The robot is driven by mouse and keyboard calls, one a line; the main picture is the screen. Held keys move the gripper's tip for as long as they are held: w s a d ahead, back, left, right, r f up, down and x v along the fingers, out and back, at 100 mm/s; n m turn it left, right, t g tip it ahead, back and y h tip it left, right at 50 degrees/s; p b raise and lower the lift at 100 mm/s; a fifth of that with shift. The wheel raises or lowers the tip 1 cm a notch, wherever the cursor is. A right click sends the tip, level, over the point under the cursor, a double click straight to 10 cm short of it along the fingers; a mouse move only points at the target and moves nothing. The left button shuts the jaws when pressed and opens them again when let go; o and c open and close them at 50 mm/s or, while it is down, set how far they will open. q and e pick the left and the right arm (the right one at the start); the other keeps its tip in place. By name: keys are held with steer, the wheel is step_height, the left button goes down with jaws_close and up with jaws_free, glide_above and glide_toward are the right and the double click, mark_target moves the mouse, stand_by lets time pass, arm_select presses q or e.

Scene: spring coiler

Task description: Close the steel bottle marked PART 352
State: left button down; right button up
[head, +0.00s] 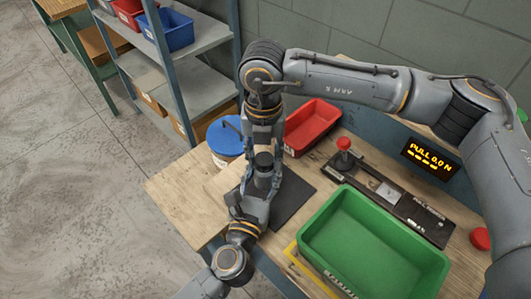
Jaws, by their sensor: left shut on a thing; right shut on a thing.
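A small steel bottle (262,181) stands upright over the dark mat (294,197) on the workbench, mostly hidden by my grippers. A dark cap (264,160) is at its top; I cannot tell whether it is fully seated. My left gripper (256,192) comes up from the bottom and is shut on the bottle's body. My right gripper (264,152), on the arm reaching across from the right, points down from above and is shut on the cap. The PART 352 marking is not readable here.
A blue-lidded tub (226,137) stands behind left, a red bin (314,126) behind right. A green bin (375,215) fills the bench's front right. Behind it lies a black fixture (408,210) with a red knob (343,144); a display (430,158) reads PULL 0.0 N.

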steer(key=m, duration=0.4)
steer(key=shift+w+a+m, duration=0.1)
steer(key=shift+a+m, duration=0.05)
steer(key=shift+m, duration=0.25)
steer(key=m, duration=0.8)
steer(key=shift+w+a+m, duration=0.1)
steer(key=shift+w+m, duration=0.05)
steer(key=shift+m, duration=0.25)
steer(key=m, duration=0.4)
steer(key=shift+w, duration=0.1)
steer(key=o, duration=0.7)
steer(key=shift+o, duration=0.2)
steer(key=shift+r, duration=2.25)
